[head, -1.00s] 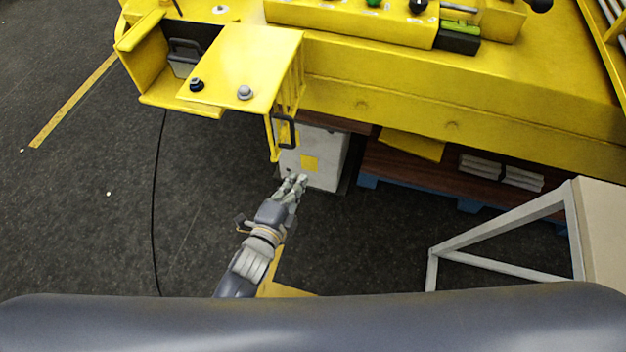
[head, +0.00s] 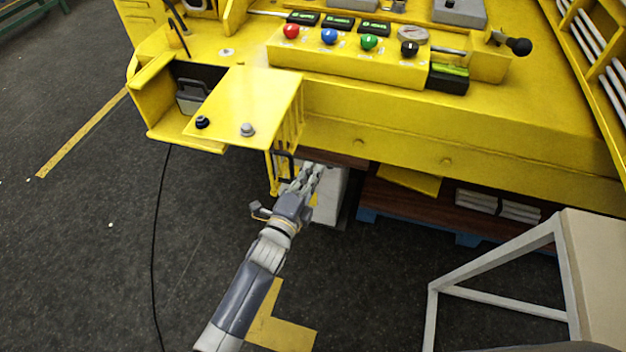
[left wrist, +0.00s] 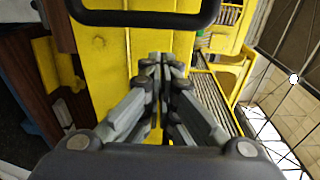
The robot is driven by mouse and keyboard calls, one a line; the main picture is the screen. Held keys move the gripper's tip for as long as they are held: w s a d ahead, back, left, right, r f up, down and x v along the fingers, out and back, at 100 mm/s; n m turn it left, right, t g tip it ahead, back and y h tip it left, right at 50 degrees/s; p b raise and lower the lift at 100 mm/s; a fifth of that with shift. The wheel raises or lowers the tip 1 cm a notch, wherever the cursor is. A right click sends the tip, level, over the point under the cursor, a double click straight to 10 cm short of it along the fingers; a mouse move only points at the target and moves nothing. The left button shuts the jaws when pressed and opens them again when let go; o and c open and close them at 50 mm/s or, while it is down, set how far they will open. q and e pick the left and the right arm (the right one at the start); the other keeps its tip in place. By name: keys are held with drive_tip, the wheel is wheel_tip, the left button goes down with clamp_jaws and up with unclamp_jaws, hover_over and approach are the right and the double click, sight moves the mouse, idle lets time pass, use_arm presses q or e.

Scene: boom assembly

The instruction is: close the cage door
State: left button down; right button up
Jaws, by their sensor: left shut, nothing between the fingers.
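The yellow cage (head: 245,95) sticks out from the front of the yellow machine, with two knobs on its flat top. The barred yellow cage door (head: 272,178) stands upright at the cage's right side, jutting toward me. My left gripper (head: 316,168) is shut and empty, just right of the door's lower part. In the left wrist view the black handle (left wrist: 145,19) crosses the top, beyond the closed fingertips (left wrist: 162,62). I cannot tell whether they touch. My right gripper is out of view.
A control panel (head: 350,58) with coloured buttons sits on the machine above. A pale box (head: 331,200) stands behind my gripper. A white-framed stand (head: 558,250) is at the lower right.

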use_arm(q)
drive_tip(key=shift+a+r, duration=0.1)
drive_tip(key=shift+a, duration=1.1)
